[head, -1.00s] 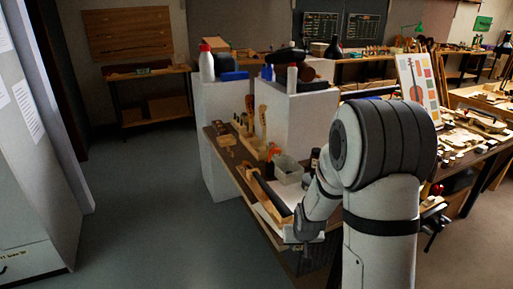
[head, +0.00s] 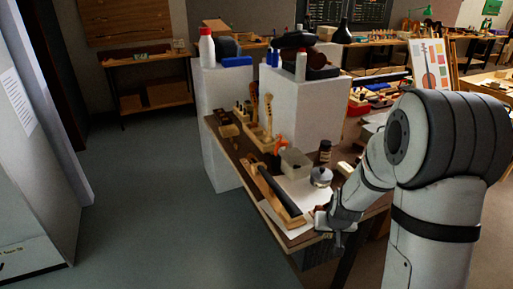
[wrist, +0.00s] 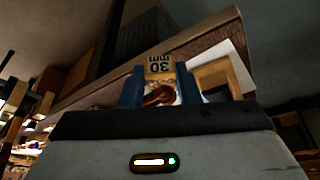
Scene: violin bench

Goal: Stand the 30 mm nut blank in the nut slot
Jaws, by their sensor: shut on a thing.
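The nut blank (wrist: 159,66) shows in the wrist view as a small pale block with an upside-down "30 mm" label. My gripper (wrist: 158,90) is shut on it, with one blue finger on each side. In the head view my gripper (head: 334,226) is at the bench's near end, to the right of the near end of a wooden neck with a black fingerboard (head: 278,193). The blank is too small to make out there. I cannot make out the nut slot in either view.
The bench (head: 233,148) carries a grey bin (head: 295,163), a dark bottle (head: 325,151) and a round jar (head: 321,177) near my arm. White sheets lie beside the neck. White pedestals stand behind. The floor (head: 150,200) at left is clear.

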